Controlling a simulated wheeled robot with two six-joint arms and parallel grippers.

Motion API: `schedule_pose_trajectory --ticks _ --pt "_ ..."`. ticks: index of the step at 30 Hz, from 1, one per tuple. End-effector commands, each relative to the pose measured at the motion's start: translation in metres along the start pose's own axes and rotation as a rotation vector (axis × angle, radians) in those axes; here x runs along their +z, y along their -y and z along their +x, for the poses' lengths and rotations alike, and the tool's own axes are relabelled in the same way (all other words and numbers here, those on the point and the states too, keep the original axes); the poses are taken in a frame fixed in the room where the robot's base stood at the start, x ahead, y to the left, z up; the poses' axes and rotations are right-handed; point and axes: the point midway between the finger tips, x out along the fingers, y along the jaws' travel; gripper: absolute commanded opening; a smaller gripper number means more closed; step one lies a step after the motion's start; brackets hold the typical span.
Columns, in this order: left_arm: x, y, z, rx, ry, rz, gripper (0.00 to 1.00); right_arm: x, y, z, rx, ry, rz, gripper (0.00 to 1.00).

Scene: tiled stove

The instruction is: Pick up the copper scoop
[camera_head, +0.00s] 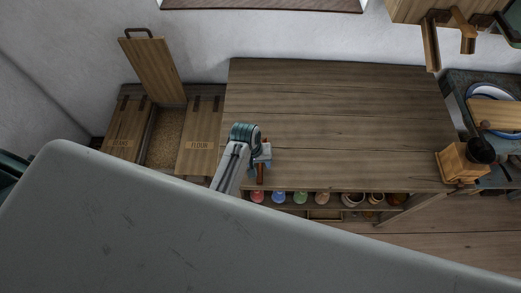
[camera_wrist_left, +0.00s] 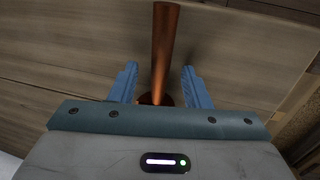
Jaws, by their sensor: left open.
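The copper scoop (camera_wrist_left: 165,45) shows in the left wrist view as a long copper-brown handle between my fingers, with a darker part low down near the gripper's palm. In the head view a small copper piece of it (camera_head: 260,174) shows at the near edge of the wooden table, beside my left gripper (camera_head: 262,161). My left gripper also shows in the left wrist view (camera_wrist_left: 160,80), with its two blue fingers open on either side of the scoop and visible gaps on both sides. Most of the scoop's bowl is hidden. My right gripper is not in view.
The wooden tabletop (camera_head: 330,110) is bare. Several colored jars (camera_head: 300,197) stand on a shelf below its near edge. A wooden grinder (camera_head: 463,163) stands at its right end. A wooden bin (camera_head: 165,140) with one raised lid stands left.

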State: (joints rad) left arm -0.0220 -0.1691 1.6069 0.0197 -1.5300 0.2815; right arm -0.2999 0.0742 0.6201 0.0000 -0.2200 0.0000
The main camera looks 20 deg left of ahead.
Motion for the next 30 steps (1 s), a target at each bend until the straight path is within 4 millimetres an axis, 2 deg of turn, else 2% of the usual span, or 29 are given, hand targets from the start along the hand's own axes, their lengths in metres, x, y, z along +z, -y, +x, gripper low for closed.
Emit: schedule_pose_trajectory --ticks 6,12,13,23,30 --pt "0.0 0.0 0.001 0.0 -0.001 0.0 0.41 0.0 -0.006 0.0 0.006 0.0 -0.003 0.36" --pt "0.0 0.0 0.001 0.0 -0.001 0.0 0.02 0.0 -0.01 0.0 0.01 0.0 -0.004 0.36" --pt "0.0 0.0 0.001 0.0 -0.001 0.0 0.0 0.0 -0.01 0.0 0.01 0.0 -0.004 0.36" --pt "-0.001 -0.001 -0.001 0.0 -0.001 0.0 0.0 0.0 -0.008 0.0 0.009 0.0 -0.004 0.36" --pt "-0.013 -0.007 -0.012 0.001 -0.004 0.0 0.0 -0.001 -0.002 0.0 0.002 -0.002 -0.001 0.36"
